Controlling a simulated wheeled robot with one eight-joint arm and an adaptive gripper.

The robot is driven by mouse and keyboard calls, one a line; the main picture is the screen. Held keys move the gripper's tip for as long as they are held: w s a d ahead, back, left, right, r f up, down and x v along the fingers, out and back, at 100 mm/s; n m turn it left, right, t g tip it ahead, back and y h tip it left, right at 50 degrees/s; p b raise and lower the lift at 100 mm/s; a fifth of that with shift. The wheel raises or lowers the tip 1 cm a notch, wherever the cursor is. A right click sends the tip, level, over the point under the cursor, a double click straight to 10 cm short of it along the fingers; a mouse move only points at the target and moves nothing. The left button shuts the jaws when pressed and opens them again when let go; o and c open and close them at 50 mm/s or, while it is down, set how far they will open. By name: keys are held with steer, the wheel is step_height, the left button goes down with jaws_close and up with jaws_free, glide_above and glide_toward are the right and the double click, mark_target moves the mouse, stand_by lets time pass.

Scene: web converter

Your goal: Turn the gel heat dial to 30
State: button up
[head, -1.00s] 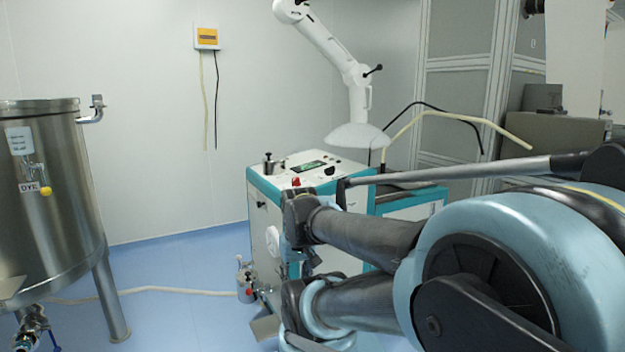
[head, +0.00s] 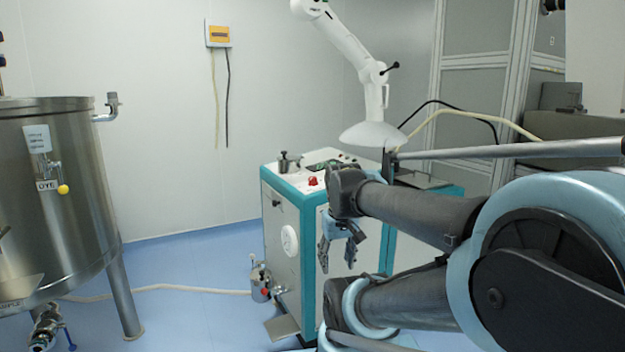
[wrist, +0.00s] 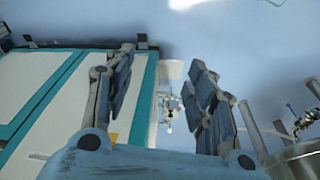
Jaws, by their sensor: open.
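A white and teal machine (head: 280,205) stands ahead on the blue floor. A round white dial-like part (head: 290,241) is on its left-facing panel; I cannot read a label or setting, so I cannot tell if it is the gel heat dial. My gripper (head: 338,258) hangs to the right of that part in the picture, in front of the machine, pointing down. In the wrist view my gripper's fingers (wrist: 160,62) are spread wide with nothing between them. The machine's teal-edged panels (wrist: 75,90) show left of and behind the left finger. No dial is clear there.
A steel tank (head: 50,200) on legs stands at the left. A small steel pot with a valve (head: 262,285) sits low beside the machine, with a pale hose (head: 170,288) along the floor. A red knob (head: 313,181) is on the machine's top. Floor between tank and machine is mostly clear.

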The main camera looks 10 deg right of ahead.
steer(key=w+r+n, duration=0.4)
steer(key=w+r, duration=1.4)
step_height(320, 180, up, 10)
steer(key=n+g, duration=0.1)
steer(key=n, duration=0.4)
glide_above(313, 177)
steer(key=s+a, duration=0.2)
steer(key=shift+m+h, duration=0.3)
steer(key=shift+h, duration=0.1)
steer(key=f, duration=0.5)
steer(key=w+d+f, duration=0.1)
steer(key=f, duration=1)
steer(key=shift+w+d+f, duration=0.2)
steer(key=shift+w+d, duration=0.2)
steer(key=c, duration=1.1)
